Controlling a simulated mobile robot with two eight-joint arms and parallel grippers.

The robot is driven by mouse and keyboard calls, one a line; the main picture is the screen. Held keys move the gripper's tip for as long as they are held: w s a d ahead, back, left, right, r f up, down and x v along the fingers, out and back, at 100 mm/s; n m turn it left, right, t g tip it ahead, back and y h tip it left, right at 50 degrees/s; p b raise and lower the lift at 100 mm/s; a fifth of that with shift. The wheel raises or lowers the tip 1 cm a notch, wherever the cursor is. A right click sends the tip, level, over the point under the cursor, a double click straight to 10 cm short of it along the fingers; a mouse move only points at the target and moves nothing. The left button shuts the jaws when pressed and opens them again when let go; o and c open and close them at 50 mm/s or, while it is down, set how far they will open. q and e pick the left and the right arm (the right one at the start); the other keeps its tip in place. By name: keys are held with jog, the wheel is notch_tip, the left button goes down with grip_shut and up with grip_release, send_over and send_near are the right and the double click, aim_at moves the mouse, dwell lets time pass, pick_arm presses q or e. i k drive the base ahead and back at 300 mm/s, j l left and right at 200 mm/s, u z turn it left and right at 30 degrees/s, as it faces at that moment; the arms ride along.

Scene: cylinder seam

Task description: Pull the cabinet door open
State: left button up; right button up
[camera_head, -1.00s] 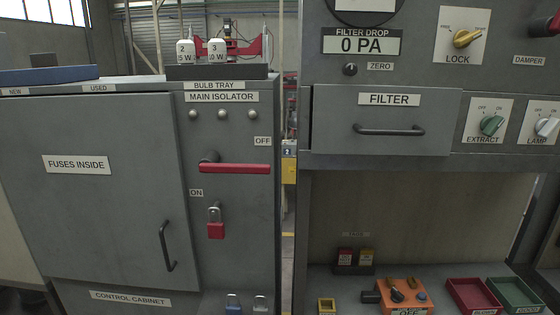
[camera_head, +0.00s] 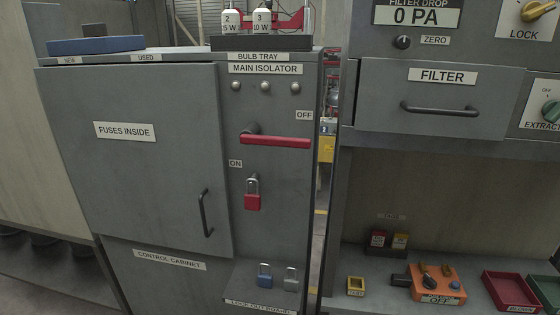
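The grey control cabinet (camera_head: 160,282) stands at the left. Its door (camera_head: 140,185), labelled "FUSES INSIDE", looks shut. A dark vertical bar handle (camera_head: 206,213) is on the door's lower right side. To the right of the door, the red main isolator handle (camera_head: 275,142) lies horizontal, its tip below the "OFF" label. A red padlock (camera_head: 252,200) hangs below it, beside the "ON" label. Neither of my grippers shows in the head view.
A blue tray (camera_head: 97,45) and the bulb tray (camera_head: 262,43) sit on top of the cabinet. A bench with a filter drawer (camera_head: 432,115) stands at the right, past a narrow gap.

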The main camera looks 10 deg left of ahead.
aim_at(141, 146)
jog(key=u, duration=1.3)
